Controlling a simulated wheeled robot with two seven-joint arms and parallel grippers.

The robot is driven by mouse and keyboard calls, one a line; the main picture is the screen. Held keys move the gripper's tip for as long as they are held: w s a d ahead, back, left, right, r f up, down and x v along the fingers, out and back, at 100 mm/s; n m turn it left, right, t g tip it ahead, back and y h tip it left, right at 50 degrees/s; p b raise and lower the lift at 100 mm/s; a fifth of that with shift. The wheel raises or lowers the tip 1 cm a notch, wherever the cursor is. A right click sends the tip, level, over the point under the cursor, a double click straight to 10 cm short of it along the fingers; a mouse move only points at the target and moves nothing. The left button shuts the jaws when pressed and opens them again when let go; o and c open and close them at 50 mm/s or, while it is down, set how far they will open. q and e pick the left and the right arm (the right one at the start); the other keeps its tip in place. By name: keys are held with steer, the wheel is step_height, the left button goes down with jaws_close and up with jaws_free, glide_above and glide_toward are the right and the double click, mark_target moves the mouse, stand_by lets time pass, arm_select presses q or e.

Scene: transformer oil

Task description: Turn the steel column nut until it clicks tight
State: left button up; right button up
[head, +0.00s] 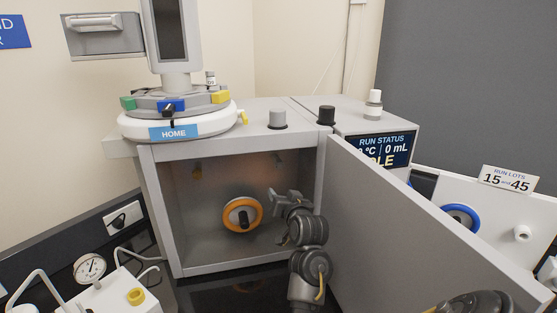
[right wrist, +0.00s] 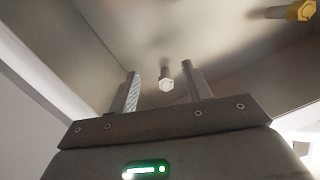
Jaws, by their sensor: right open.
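The steel column nut (right wrist: 167,84) shows in the right wrist view as a small pale hexagonal end on a short stem. It lies beyond and between the two fingers of my right gripper (right wrist: 160,88). The fingers are apart with a gap around the nut, and I see no contact. In the head view my right gripper (head: 281,197) is inside the open oven chamber, right of the orange-rimmed wheel. A small fitting (head: 279,160) hangs from the chamber ceiling above it, probably the same nut.
A brass-coloured fitting (right wrist: 298,12) is at the upper right of the wrist view. The orange-rimmed wheel (head: 242,214) is on the chamber's back wall. The open oven door (head: 425,220) stands close on the right. The chamber's lower left looks clear.

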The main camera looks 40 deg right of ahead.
mark_target(278, 159)
step_height(278, 159, up, 6)
steer(key=d+f+m+t+h, duration=0.1)
steer(key=d+m+h, duration=0.1)
steer(key=d, duration=0.1)
steer(key=p+x, duration=0.1)
steer(key=x, duration=0.2)
steer(key=p+x, duration=0.2)
steer(key=x, duration=0.2)
steer(key=p+x, duration=0.1)
steer(key=x, duration=0.2)
steer(key=shift+w+a+r+p, duration=0.2)
steer(key=shift+w+r+p, duration=0.1)
steer(key=shift+w+p, duration=0.1)
steer(key=shift+w+d+f, duration=0.1)
steer(key=shift+w+d, duration=0.1)
steer(key=shift+w, duration=0.2)
steer(key=c, duration=1)
steer(key=shift+m, duration=0.3)
steer(key=shift+f, duration=0.1)
